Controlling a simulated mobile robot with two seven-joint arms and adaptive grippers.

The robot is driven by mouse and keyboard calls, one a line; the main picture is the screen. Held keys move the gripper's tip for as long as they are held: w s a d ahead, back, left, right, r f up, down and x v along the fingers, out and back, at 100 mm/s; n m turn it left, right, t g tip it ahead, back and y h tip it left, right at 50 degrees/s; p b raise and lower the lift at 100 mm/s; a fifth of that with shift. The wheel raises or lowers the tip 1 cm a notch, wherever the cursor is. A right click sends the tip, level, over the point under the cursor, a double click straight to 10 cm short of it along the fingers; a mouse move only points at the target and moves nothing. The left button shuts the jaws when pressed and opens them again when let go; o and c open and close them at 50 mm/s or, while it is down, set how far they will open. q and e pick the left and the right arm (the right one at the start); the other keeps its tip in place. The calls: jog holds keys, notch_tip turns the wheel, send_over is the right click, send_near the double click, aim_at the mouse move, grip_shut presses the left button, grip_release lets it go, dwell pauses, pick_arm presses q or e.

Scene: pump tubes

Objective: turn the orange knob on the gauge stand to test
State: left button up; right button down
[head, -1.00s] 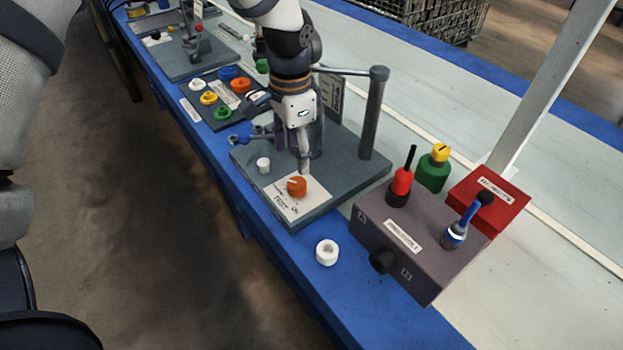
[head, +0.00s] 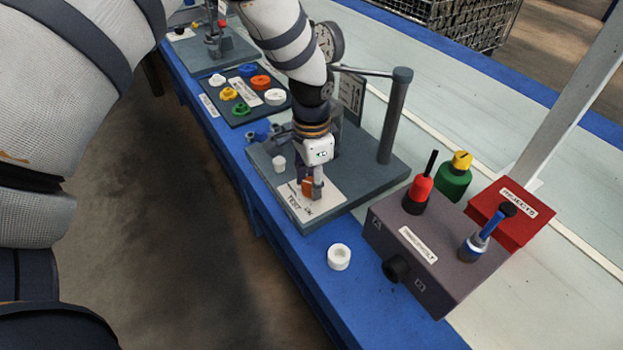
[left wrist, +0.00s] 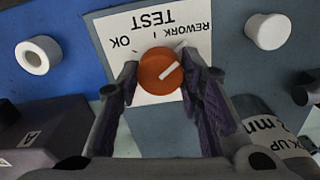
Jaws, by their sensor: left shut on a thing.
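The orange knob (head: 307,184) sits on the white label plate of the grey gauge stand (head: 382,180). My left gripper (head: 312,190) reaches down over it and partly hides it in the head view. In the left wrist view the knob (left wrist: 160,70) lies between the two purple-padded fingers of my left gripper (left wrist: 160,80), which are shut on it. Its white pointer line slants to the upper right in that view. The label (left wrist: 112,28) there reads TEST, REWORK and OK upside down. My right gripper is out of view.
A white ring (head: 339,257) lies on the blue table edge in front of the stand. A grey box (head: 432,250) with a red-handled and a blue-handled tool stands to the right, near a red rejects box (head: 510,213).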

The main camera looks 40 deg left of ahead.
pick_arm(q)
jog(key=shift+n, duration=0.3)
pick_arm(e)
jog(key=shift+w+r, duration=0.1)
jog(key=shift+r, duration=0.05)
pick_arm(q)
jog(key=shift+r+n+p, duration=0.1)
jog(key=shift+n+p, duration=0.35)
jog(key=shift+n, duration=0.45)
jog(key=n, duration=0.2)
jog(key=shift+n+p, duration=0.3)
jog(key=shift+p, duration=0.1)
jog(key=n, duration=0.2)
jog(key=shift+n, duration=0.3)
jog(key=shift+n+p, duration=0.4)
jog(key=shift+n, duration=1.1)
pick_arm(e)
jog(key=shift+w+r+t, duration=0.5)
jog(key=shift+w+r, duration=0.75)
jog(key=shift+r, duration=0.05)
pick_arm(q)
jog(key=shift+f+n, duration=0.2)
jog(key=shift+n, duration=0.1)
jog(key=o, duration=1.2)
jog(key=shift+c, duration=0.2)
